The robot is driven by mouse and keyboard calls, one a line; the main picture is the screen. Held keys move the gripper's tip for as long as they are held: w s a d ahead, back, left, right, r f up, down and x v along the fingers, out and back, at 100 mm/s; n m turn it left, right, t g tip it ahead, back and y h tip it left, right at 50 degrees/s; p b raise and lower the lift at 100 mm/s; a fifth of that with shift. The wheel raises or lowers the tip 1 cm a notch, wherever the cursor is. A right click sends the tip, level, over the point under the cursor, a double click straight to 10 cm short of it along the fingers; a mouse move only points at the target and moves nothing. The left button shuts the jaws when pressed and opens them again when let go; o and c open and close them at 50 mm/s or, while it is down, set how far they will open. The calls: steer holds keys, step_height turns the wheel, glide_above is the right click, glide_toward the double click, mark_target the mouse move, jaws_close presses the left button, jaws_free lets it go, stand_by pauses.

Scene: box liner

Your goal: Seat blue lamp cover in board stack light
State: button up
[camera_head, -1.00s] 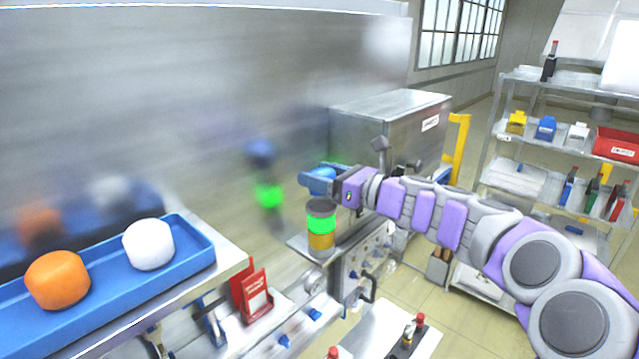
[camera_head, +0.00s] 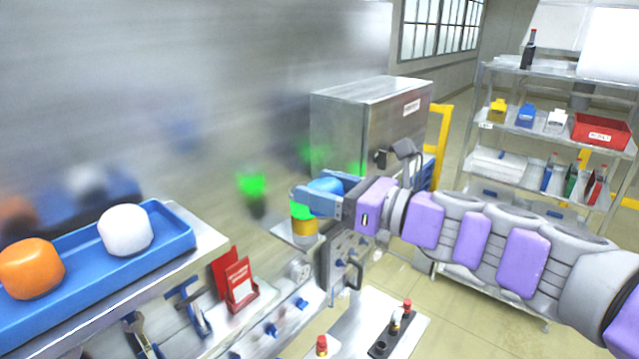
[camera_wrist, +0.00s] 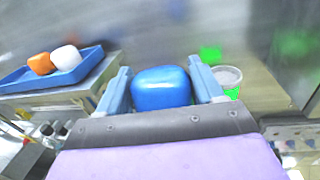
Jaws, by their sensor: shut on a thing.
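My gripper (camera_head: 322,196) is shut on the blue lamp cover (camera_head: 326,185), which shows between the two fingers in the wrist view (camera_wrist: 161,88). The stack light has a green section (camera_head: 299,210) above an amber section (camera_head: 304,228) and stands on a small metal shelf. In the head view the gripper and cover overlap its top, and the fingers hide part of the green. In the wrist view the stack light's open grey top (camera_wrist: 228,77) shows uncovered just right of the right finger, so the cover is beside it.
A blue tray (camera_head: 165,243) at left holds an orange cover (camera_head: 31,268) and a white cover (camera_head: 125,230). A metal cabinet (camera_head: 365,125) stands behind the stack light. A red card holder (camera_head: 240,285) and hand tools are on the panel below. A shelf rack is at right.

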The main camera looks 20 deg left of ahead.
steer(key=shift+w+a+r, duration=0.1)
steer(key=shift+w+r, duration=0.05)
steer(key=shift+r, duration=0.1)
steer(key=w+a+r+n+y+p, duration=0.1)
steer(key=w+a+y+p, duration=0.1)
steer(key=w+a+p, duration=0.3)
steer(key=w+a+r+y+p, duration=0.1)
steer(key=w+a+r, duration=0.15)
steer(key=w, duration=0.55)
steer(key=f+b, duration=0.1)
steer(key=f, duration=0.1)
steer(key=f+b, duration=0.3)
steer(key=shift+a+f, duration=0.3)
steer(key=shift+a, duration=0.05)
steer(key=shift+f+b, duration=0.4)
steer(key=shift+f, duration=0.65)
steer(key=shift+f+b, duration=0.35)
steer(key=shift+f, duration=0.5)
steer(key=o, duration=1.2)
